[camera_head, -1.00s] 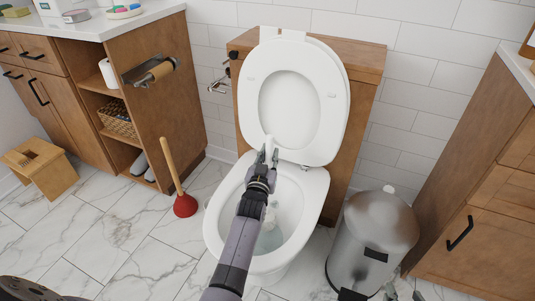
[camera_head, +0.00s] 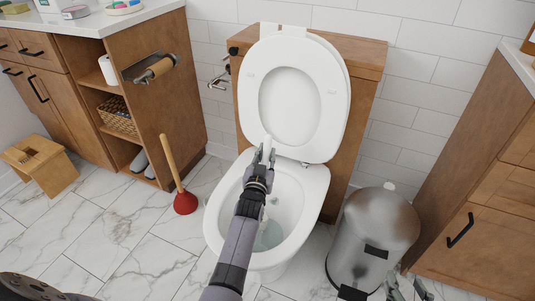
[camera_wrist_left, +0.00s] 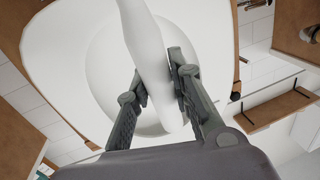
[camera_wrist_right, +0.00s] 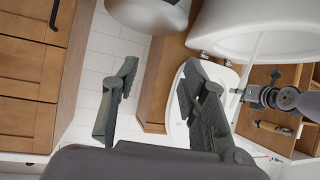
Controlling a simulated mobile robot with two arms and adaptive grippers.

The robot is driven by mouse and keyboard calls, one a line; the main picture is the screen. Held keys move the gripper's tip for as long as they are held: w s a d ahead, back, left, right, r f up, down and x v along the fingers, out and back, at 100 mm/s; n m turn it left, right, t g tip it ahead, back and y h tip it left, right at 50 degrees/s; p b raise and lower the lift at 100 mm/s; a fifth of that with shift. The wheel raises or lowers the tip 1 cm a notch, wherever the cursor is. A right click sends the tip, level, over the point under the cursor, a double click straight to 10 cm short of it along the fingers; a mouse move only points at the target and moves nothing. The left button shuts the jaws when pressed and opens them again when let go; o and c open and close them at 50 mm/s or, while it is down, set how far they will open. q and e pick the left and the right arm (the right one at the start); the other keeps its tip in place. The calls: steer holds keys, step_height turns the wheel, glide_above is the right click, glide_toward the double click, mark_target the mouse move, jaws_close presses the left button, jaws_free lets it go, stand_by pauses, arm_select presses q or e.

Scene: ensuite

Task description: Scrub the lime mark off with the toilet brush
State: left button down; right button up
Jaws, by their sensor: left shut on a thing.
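My left gripper (camera_head: 265,156) is above the back of the open toilet bowl (camera_head: 313,195). It is shut on the white handle of the toilet brush (camera_head: 267,142). The thick handle runs between both fingers in the left wrist view (camera_wrist_left: 148,45). My left arm covers much of the bowl's middle, and the brush head cannot be made out clearly. I cannot make out the lime mark. My right gripper (camera_head: 406,287) is low at the right, beside the bin. In the right wrist view its fingers (camera_wrist_right: 158,85) are apart with nothing between them.
The raised lid and seat (camera_head: 331,125) stand behind the bowl. A steel pedal bin (camera_head: 372,240) stands close to its right. A red plunger (camera_head: 185,203) stands on the floor to the left, near a wooden cabinet (camera_head: 160,115).

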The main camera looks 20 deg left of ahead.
arm_select(q)
steer(key=shift+w+a+f+n, duration=0.15)
steer(key=shift+w+f+n, duration=0.15)
steer(key=shift+f, duration=0.1)
arm_select(e)
steer(key=shift+s+d+f+g, duration=0.2)
steer(key=shift+s+f+g, duration=0.3)
steer(key=shift+f, duration=0.05)
stand_by(0.5)
